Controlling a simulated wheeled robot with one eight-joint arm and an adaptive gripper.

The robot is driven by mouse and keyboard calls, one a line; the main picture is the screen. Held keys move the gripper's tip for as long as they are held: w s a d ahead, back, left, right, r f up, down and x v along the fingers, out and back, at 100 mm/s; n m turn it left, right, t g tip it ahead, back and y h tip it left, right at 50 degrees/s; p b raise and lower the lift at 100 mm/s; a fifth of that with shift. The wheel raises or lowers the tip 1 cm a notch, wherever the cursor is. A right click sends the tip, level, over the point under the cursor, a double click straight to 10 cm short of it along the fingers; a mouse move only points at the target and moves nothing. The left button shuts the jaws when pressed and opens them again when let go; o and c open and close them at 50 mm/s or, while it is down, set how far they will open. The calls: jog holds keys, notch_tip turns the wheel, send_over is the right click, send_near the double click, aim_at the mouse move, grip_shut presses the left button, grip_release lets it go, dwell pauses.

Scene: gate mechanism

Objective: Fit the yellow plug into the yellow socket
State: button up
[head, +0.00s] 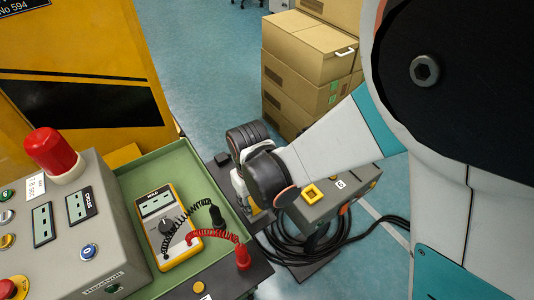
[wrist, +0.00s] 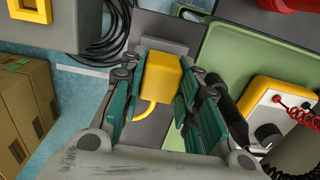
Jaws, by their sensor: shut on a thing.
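The yellow plug (wrist: 163,75) is a rounded block with a short yellow cable, seen in the wrist view. My gripper (wrist: 160,88) is shut on it, with a green-padded finger on each side. In the head view my own wrist hides most of the gripper and the plug. The yellow socket (head: 312,193) is a square yellow frame on top of a grey box, right of my wrist. It also shows at the upper left of the wrist view (wrist: 31,10), apart from the plug.
A green tray (head: 178,151) holds a yellow meter (head: 165,222) with black and red leads. A grey control panel (head: 80,235) with a red lamp stands left. Black cables (head: 345,242) coil on the floor near the grey box (head: 345,205). Cardboard boxes (head: 305,50) stand behind.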

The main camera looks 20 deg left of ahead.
jog(key=shift+r, duration=0.1)
jog(key=shift+r+p, duration=1.5)
jog(key=shift+r, duration=0.75)
jog(key=w+d+r+p, duration=0.3)
jog(key=w+d, duration=0.3)
jog(key=d, duration=0.1)
jog(key=shift+w+d+f, duration=1.1)
jog(key=shift+d+f, duration=0.3)
jog(key=shift+f, duration=0.05)
jog(key=shift+w+d+f, duration=1.05)
jog(key=shift+d+f, duration=0.3)
jog(key=shift+f, duration=0.05)
jog(key=shift+w+d+f, duration=1.1)
jog(key=shift+d+f, duration=0.3)
jog(key=shift+f, duration=0.05)
